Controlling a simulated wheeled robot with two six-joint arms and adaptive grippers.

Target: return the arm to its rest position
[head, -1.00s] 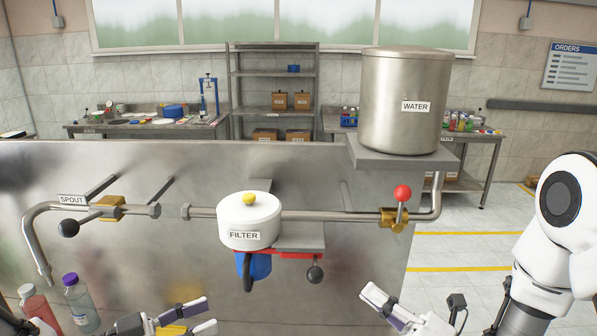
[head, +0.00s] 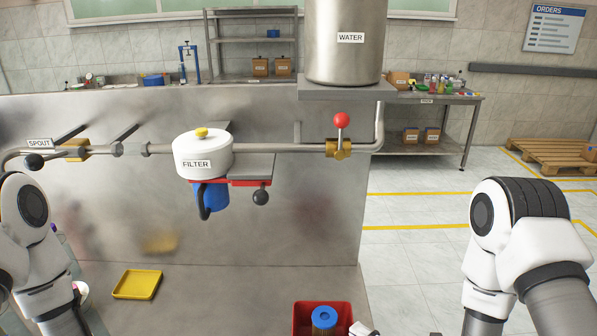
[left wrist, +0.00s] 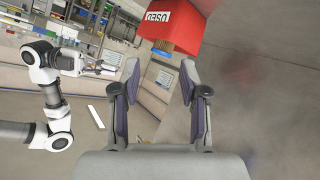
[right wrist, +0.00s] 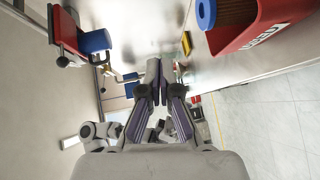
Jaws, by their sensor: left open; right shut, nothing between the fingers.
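My right arm shows at the right of the head view, with the tip of its gripper (head: 362,329) at the bottom edge beside the red bin (head: 297,320). In the right wrist view the right gripper's fingers (right wrist: 160,72) are together with nothing between them. My left arm stands at the left edge of the head view; its gripper is not clear there. In the left wrist view the left gripper (left wrist: 160,82) is open and empty. The red bin, labelled USED, shows beyond its fingers. The right arm (left wrist: 45,75) also shows at the left of that view.
A blue-capped cartridge (head: 325,318) stands in the red bin. A yellow tray (head: 138,284) lies on the steel bench. The white filter housing (head: 203,160), spout pipe (head: 100,151) and red-knobbed valve (head: 341,122) run along the panel. The water tank (head: 345,60) stands above. Floor at right is open.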

